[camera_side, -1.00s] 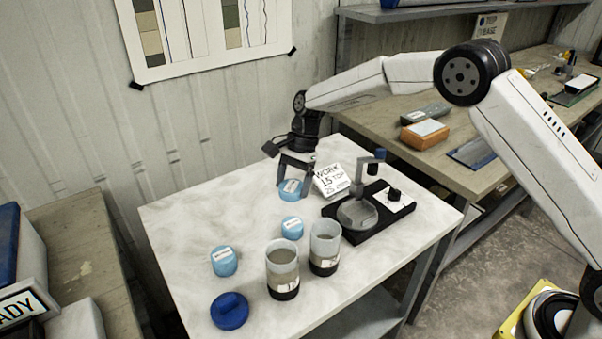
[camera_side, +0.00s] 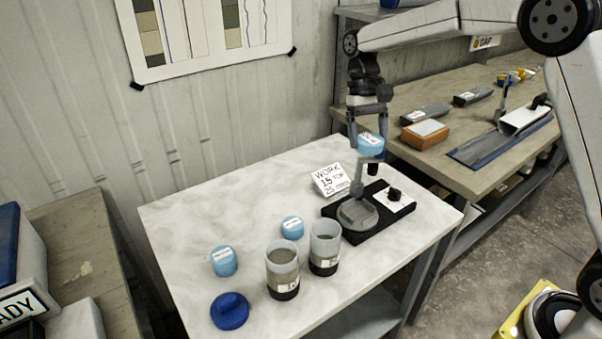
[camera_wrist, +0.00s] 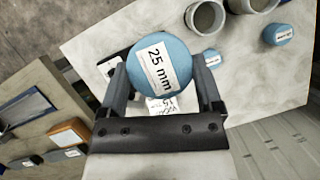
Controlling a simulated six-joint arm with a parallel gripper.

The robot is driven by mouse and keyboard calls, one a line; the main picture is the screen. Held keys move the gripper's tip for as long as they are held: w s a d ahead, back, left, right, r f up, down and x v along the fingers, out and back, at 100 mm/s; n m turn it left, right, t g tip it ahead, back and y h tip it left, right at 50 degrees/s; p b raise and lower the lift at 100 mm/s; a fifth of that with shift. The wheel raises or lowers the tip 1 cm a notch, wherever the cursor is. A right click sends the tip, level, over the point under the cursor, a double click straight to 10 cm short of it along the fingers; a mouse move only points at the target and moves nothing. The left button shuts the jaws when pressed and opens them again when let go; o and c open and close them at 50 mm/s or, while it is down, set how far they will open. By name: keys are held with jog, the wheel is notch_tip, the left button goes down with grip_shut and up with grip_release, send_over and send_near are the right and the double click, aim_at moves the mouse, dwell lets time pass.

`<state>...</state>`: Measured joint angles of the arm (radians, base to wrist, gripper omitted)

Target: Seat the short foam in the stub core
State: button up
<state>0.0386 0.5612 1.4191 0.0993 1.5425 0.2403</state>
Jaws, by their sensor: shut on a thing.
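My gripper (camera_side: 369,140) is shut on a blue foam plug (camera_side: 371,149) and holds it in the air above the black fixture. In the wrist view the plug (camera_wrist: 158,75) sits between the two fingers, its label reading "25 mm". Two more blue foams stand on the table, one at the middle (camera_side: 292,228) and one at the left (camera_side: 224,262); I cannot read their labels in the side view. Two open cups with dark bases, the left core (camera_side: 283,270) and the right core (camera_side: 325,250), stand side by side. I cannot tell which is the stub core.
A black fixture (camera_side: 333,209) with a round grey pad and a post lies at the table's right. A card (camera_side: 331,180) reading "WORK 15 TOP 25" stands behind it. A dark blue lid (camera_side: 229,312) lies at the front left. The table's back left (camera_side: 220,215) is clear.

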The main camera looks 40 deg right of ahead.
jog(key=s+a+f, duration=0.3)
jog(key=s+a, duration=0.3)
jog(key=a, duration=0.2)
jog(key=s+a+f, duration=0.4)
jog(key=s+a, duration=0.3)
jog(key=a, duration=0.1)
jog(key=shift+a, duration=0.3)
jog(key=shift+w+f, duration=0.1)
send_over(283, 258)
jog(key=f, duration=0.5)
jog(key=s+f, duration=0.1)
jog(key=f, duration=0.2)
jog(key=shift+d+f, duration=0.1)
jog(key=shift+f, duration=0.1)
jog(key=shift+w+f, duration=0.4)
jog(key=shift+f, duration=0.05)
